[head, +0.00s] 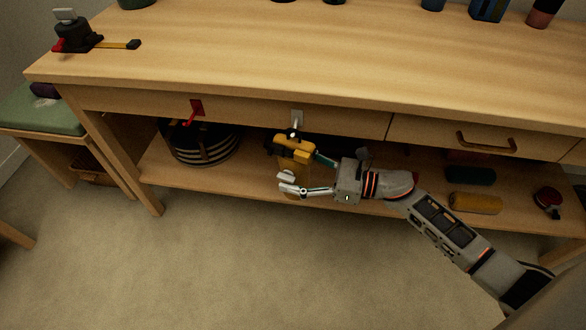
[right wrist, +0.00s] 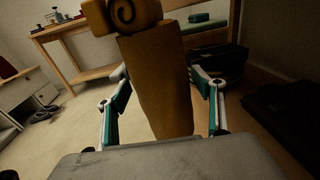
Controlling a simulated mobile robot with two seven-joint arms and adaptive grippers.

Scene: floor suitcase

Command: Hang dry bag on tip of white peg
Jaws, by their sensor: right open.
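The mustard dry bag (head: 295,148) is directly below the white peg (head: 297,117) on the front of the bench, with its rolled top uppermost. A dark strap at its top meets the peg's pale tip; I cannot tell for sure whether the loop is around it. My right gripper (head: 296,170) is open, with one finger on each side of the bag's body. In the right wrist view the bag (right wrist: 160,85) stands upright between the spread fingers of the gripper (right wrist: 163,100), with gaps at both sides. My left gripper is not in view.
A red peg (head: 194,110) is to the left of the white one. The lower shelf (head: 155,178) holds a round striped black bag (head: 200,143), a dark roll (head: 470,175) and a yellow roll (head: 475,203). A drawer handle (head: 487,143) juts out at right. The floor in front is clear.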

